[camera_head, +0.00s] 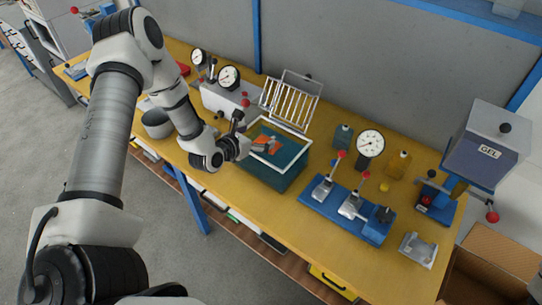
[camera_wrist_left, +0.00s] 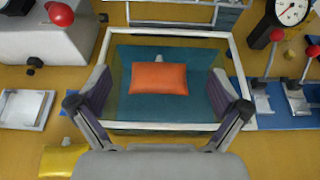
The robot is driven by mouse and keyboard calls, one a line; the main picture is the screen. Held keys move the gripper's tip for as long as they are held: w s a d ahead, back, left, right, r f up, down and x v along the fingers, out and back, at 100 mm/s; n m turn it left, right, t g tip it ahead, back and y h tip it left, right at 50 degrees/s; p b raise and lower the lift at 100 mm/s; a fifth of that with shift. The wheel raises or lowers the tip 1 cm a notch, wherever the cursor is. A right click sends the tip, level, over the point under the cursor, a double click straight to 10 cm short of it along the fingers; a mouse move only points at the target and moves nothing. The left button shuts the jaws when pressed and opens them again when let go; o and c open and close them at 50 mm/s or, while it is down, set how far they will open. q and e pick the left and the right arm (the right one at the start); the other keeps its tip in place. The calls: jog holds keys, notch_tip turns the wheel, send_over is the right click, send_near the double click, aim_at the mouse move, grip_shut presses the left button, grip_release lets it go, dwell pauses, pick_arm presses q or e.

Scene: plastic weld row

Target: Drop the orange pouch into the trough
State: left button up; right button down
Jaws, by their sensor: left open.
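The orange pouch (camera_head: 268,144) lies within the white rim of the trough (camera_head: 284,176), a teal-bottomed box on the yellow bench. In the left wrist view the pouch (camera_wrist_left: 159,79) looks flat and whole against the teal, inside the trough's rim (camera_wrist_left: 170,128). I cannot tell exactly how deep it lies. My left gripper (camera_head: 247,134) is over the trough's left side. In the wrist view its fingers (camera_wrist_left: 159,84) are spread wide on either side of the pouch, with a gap at each side. My right gripper is not in view.
A white wire rack (camera_head: 291,98) stands behind the trough. A blue base with red-knobbed levers (camera_head: 345,207) is to its right, near a dial gauge (camera_head: 370,143). A grey block with a red knob (camera_wrist_left: 40,45) and a yellow piece (camera_wrist_left: 63,160) are to the left.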

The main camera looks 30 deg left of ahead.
pick_arm(q)
jog(key=v, duration=0.8)
